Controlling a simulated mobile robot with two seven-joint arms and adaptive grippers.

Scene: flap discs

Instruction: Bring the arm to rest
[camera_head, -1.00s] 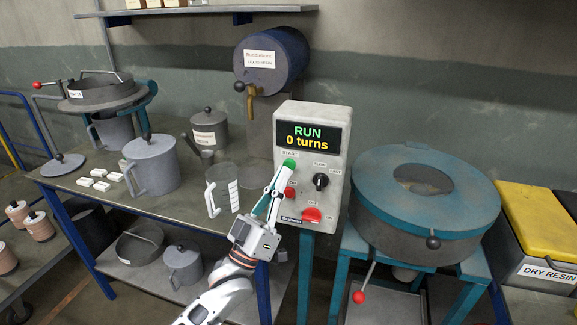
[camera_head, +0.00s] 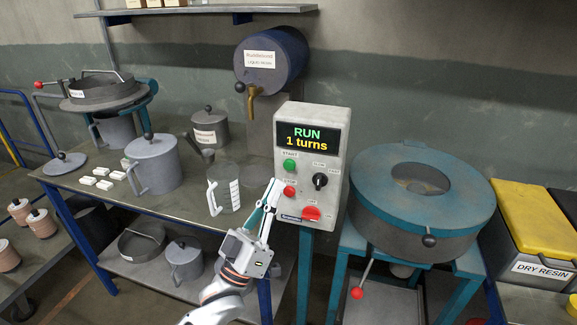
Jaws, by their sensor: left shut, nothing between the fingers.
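My left gripper (camera_head: 270,190) is shut and empty, its fingers pointing up in front of the lower left of the control box (camera_head: 338,135). The fingertips are a little left of the red button (camera_head: 290,191) and below the green start button (camera_head: 290,165), which is now in plain view. The display (camera_head: 309,138) reads "RUN" and "1 turns". My left arm (camera_head: 218,300) comes up from the bottom edge. My right gripper is not in view.
A measuring jug (camera_head: 223,190) stands close left of the gripper on the workbench (camera_head: 185,207). A grey lidded can (camera_head: 152,163) is further left. A teal round mixer (camera_head: 423,200) stands right of the box, beside a yellow-lidded bin (camera_head: 541,212).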

